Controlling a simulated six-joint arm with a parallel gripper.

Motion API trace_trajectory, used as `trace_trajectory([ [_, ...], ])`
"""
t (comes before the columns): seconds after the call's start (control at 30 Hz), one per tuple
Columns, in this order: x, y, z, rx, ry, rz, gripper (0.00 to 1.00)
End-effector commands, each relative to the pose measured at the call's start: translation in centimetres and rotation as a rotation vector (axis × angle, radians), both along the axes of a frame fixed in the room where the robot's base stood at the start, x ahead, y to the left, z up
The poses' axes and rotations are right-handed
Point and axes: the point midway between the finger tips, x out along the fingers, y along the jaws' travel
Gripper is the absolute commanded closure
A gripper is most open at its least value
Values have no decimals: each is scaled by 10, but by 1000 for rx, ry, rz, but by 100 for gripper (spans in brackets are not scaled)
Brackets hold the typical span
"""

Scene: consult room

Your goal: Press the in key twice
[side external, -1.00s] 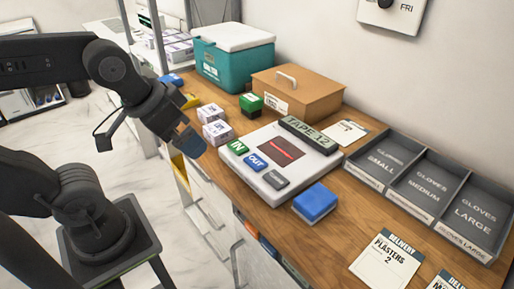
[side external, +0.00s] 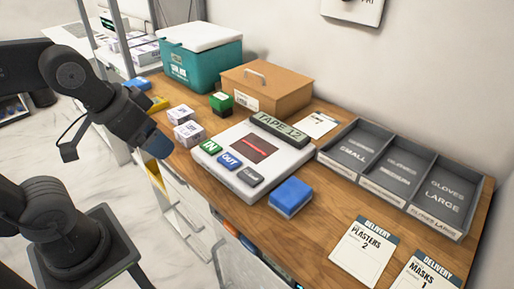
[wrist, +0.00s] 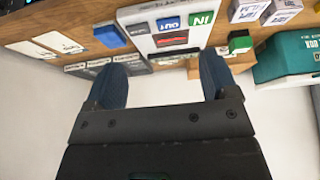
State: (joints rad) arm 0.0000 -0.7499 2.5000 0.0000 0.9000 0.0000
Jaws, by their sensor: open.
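A white scanner unit (side external: 283,167) lies on the wooden counter, with a dark window, a red line and a display (side external: 279,130) reading "TAPE 12". Along its front edge are the green IN key (side external: 210,147), the blue OUT key (side external: 229,160) and a grey key (side external: 250,176). My gripper (side external: 160,146) is left of the unit, near the counter's front edge, apart from the keys. In the wrist view its two blue fingers (wrist: 163,70) are spread with nothing between them.
Left of the unit stand white boxes (side external: 187,133) and a green-topped box (side external: 221,102). A blue box (side external: 290,196) sits right of the keys. Behind are a brown case (side external: 266,90) and teal cooler (side external: 203,62). A glove tray (side external: 446,227) and delivery cards (side external: 361,251) lie right.

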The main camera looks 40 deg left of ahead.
Motion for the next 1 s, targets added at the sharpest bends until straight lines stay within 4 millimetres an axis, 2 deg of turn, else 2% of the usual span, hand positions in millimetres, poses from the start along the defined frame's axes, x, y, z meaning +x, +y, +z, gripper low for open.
trace_trajectory([
  [0.07,0,0,0,0,0,0,28],
  [0.8,0,0,0,0,0,0,99],
  [1.0,0,0,0,0,0,0,100],
])
